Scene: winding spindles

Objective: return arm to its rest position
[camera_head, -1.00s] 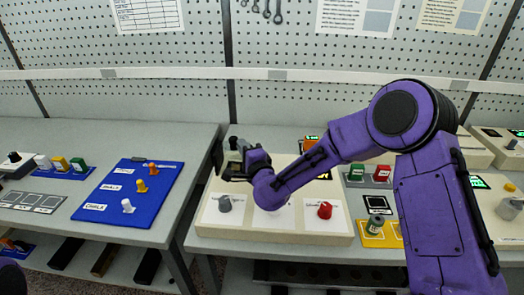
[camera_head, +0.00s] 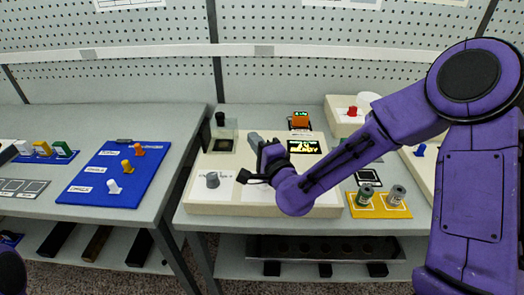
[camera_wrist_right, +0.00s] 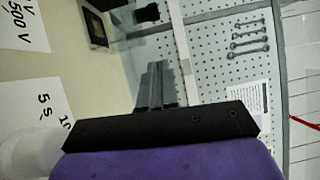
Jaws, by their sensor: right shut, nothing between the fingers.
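My purple right arm comes in from the right in the head view and reaches across the cream tester box. Its right gripper (camera_head: 255,143) is shut and empty, with grey fingers above the middle of the box (camera_head: 199,203). The fingers look together in the right wrist view (camera_wrist_right: 157,85). They appear clear of the grey knob (camera_head: 212,180), which stands to their left on the box. The lit display (camera_head: 304,147) is right of the gripper. My forearm covers the box's right part. Only a small purple piece, seemingly of my left arm, shows at the lower left; its gripper is out of view.
A blue board (camera_head: 88,193) with several pegs lies on the left table. A yellow tray (camera_head: 381,212) with two small cylinders sits right of the box. A red-knobbed box (camera_head: 341,128) stands behind my arm. A pegboard (camera_head: 130,75) closes the back.

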